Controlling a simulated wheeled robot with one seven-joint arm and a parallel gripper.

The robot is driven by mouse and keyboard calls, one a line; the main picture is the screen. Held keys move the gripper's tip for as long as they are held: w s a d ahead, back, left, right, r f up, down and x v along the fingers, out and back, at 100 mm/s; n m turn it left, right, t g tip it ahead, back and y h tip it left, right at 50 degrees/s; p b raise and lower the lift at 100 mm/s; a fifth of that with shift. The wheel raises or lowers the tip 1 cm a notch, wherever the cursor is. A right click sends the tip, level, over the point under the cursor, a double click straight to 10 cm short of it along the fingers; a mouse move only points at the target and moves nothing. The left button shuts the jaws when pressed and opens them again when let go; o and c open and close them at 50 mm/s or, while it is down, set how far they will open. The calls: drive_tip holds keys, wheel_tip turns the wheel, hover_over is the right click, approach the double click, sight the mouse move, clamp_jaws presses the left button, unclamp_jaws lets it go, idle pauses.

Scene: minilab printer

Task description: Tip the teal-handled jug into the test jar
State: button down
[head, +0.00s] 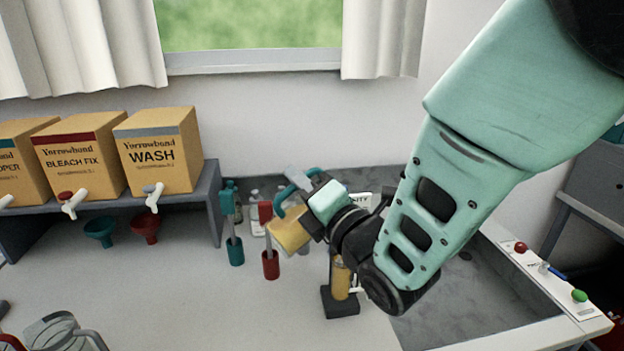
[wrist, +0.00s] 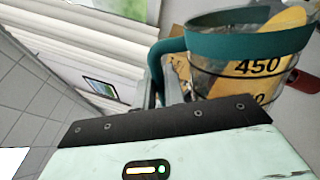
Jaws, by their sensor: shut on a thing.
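My gripper (head: 300,185) is shut on the teal handle of the jug (head: 290,234) and holds it raised over the counter. The jug looks tilted in the head view, with amber contents showing. In the wrist view the jug (wrist: 245,65) has a teal rim and a clear wall marked 450; its handle is between my fingers (wrist: 158,78). A slim jar with amber inside (head: 341,278), likely the test jar, stands upright in a black base, below and right of the jug. My wrist hides its top, and I cannot tell whether any liquid is flowing.
A teal stirrer (head: 236,250) and a red stirrer (head: 270,263) stand left of the jar. Boxes with taps, including the WASH box (head: 158,150), sit on a shelf at left. A clear jug (head: 62,330) is at front left. The counter's front middle is clear.

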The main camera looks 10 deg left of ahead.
sight(285, 191)
drive_tip(key=shift+s+a+r+n+p, duration=0.15)
drive_tip(key=shift+s+a+n, duration=0.1)
drive_tip(key=shift+n, duration=0.35)
drive_tip(key=shift+s+a+r+n+p, duration=0.15)
drive_tip(key=shift+a+n, duration=0.1)
drive_tip(key=shift+n, duration=0.35)
drive_tip(key=shift+s+a+f, duration=0.1)
drive_tip(key=shift+n+g, duration=0.3)
drive_tip(key=shift+s+a+f+n+y, duration=0.1)
drive_tip(key=shift+s+a+n+y, duration=0.05)
drive_tip(key=shift+n, duration=0.35)
drive_tip(key=shift+s+a+n+y, duration=0.1)
drive_tip(key=shift+a+n+y, duration=0.05)
drive_tip(key=shift+n, duration=0.35)
drive_tip(key=shift+s+a+f+n+g, duration=0.2)
drive_tip(key=shift+n+g, duration=0.3)
drive_tip(key=shift+n, duration=0.5)
drive_tip(key=shift+w+f, duration=0.1)
drive_tip(key=shift+f+n, duration=0.35)
drive_tip(key=shift+n, duration=0.35)
drive_tip(key=shift+f+n, duration=0.3)
drive_tip(key=shift+n, duration=0.4)
